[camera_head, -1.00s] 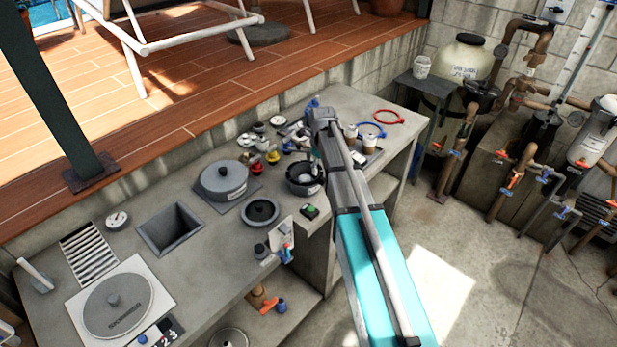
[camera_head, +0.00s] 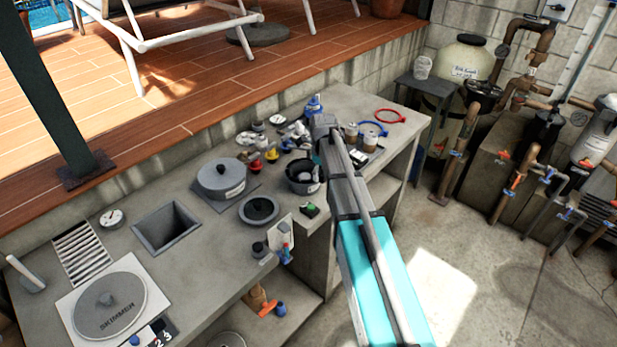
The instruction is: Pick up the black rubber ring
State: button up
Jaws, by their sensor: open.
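A dark round ring-shaped piece (camera_head: 259,209) lies flat on the grey bench, in front of the lidded grey pot. I cannot tell for sure whether it is the black rubber ring. A black bowl (camera_head: 299,186) stands to its upper right, partly behind my arm. My arm reaches from the lower right over the bench. My gripper (camera_head: 317,164) is at its far end, by the bowl's right rim and mostly hidden by the arm. It is open, and nothing is seen held in it.
The grey pot (camera_head: 221,179) and a cluster of small fittings (camera_head: 272,155) stand near the bowl. A red ring (camera_head: 390,116) and a blue ring (camera_head: 373,129) lie at the bench's far end. A square sink opening (camera_head: 166,227) is at left. Pipes and tanks stand at right.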

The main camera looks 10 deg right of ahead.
jog(key=shift+f+b, duration=0.3)
jog(key=shift+f, duration=0.3)
grip_shut()
dwell(0.3)
